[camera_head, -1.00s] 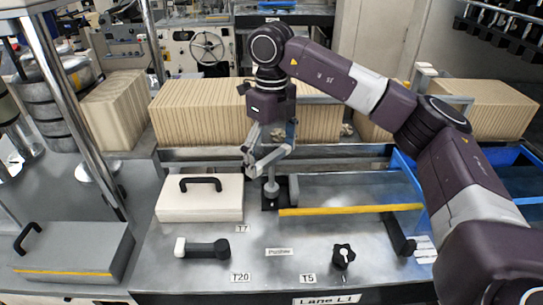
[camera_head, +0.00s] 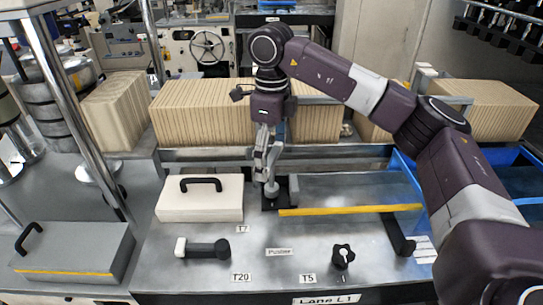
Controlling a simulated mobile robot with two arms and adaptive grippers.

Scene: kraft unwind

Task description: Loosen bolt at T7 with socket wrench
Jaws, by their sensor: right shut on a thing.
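My right gripper (camera_head: 266,166) hangs fingers-down over the bolt position left of the yellow-edged plate. It is shut on a slim grey tool, which I take to be the socket wrench (camera_head: 261,160); fingers and tool overlap, so its shape is hard to tell. The tool's lower end meets or sits just above the round grey bolt head (camera_head: 271,190), which stands on a black base (camera_head: 292,192). My left gripper is not in view.
A white box with a black handle (camera_head: 200,203) stands close left of the bolt. A yellow-edged plate (camera_head: 350,209) lies to the right. A black crank handle (camera_head: 207,249) and a black knob (camera_head: 342,256) are nearer the front. Pale stacked sheets (camera_head: 200,110) stand behind.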

